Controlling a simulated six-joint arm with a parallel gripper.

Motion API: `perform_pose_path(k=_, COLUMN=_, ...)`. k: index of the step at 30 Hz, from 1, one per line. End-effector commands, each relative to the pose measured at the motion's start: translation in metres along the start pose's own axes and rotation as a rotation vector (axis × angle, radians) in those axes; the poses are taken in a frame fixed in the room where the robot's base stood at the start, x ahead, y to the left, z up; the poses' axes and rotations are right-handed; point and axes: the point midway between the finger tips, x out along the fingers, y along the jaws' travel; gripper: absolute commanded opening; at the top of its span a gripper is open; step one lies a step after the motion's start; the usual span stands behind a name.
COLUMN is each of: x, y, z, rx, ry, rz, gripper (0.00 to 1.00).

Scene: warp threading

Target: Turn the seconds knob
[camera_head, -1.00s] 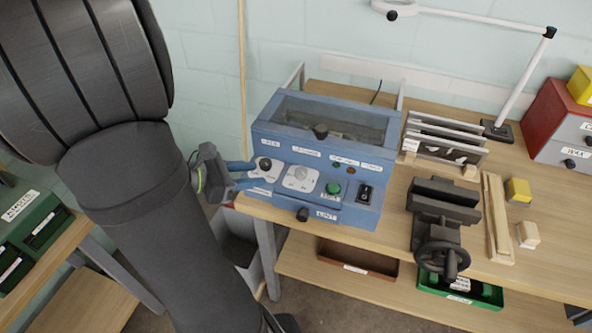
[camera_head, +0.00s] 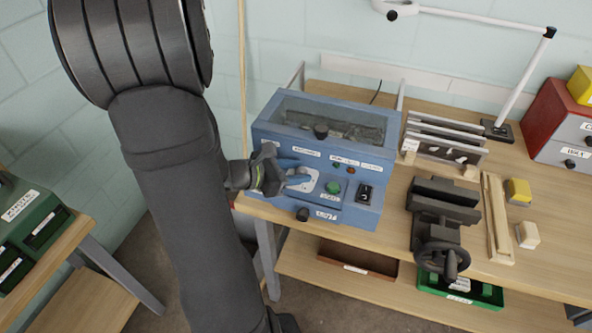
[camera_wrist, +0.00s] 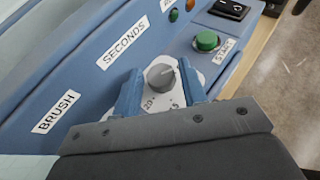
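The seconds knob (camera_wrist: 160,76) is a grey round knob with a white pointer mark on a white dial plate, beside the "SECONDS" label (camera_wrist: 123,43). My gripper (camera_wrist: 160,84) has its two blue fingers apart, one on each side of the knob. Small gaps seem to show between the fingers and the knob, so it appears open. In the head view my gripper (camera_head: 300,175) is at the front panel of the blue machine (camera_head: 345,152), covering most of the knob. Part of the white dial plate (camera_head: 308,183) shows.
A green start button (camera_head: 333,187) and a black switch (camera_head: 365,193) are right of the dial. A black knob (camera_head: 303,214) is on the lower front. A vise (camera_head: 440,215) stands to the right on the bench. The "BRUSH" label (camera_wrist: 56,112) is to the left.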

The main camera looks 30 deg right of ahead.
Motion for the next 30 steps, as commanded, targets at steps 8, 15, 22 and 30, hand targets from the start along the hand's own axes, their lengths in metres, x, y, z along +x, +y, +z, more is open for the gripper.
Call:
perform_pose_path(k=8, x=0.0013, y=0.0002, z=0.0, rx=0.0, ry=0.0, rz=0.001, gripper=0.39)
perform_pose_path(k=15, x=0.0012, y=0.0003, z=0.0001, rx=0.0, ry=0.0, rz=0.001, gripper=0.07)
perform_pose_path(k=22, x=0.0022, y=0.0028, z=0.0007, rx=0.035, ry=-0.003, rz=-0.078, gripper=0.06)
perform_pose_path(k=30, x=0.0032, y=0.0061, z=0.0013, rx=0.13, ry=-0.003, rz=-0.305, gripper=0.07)
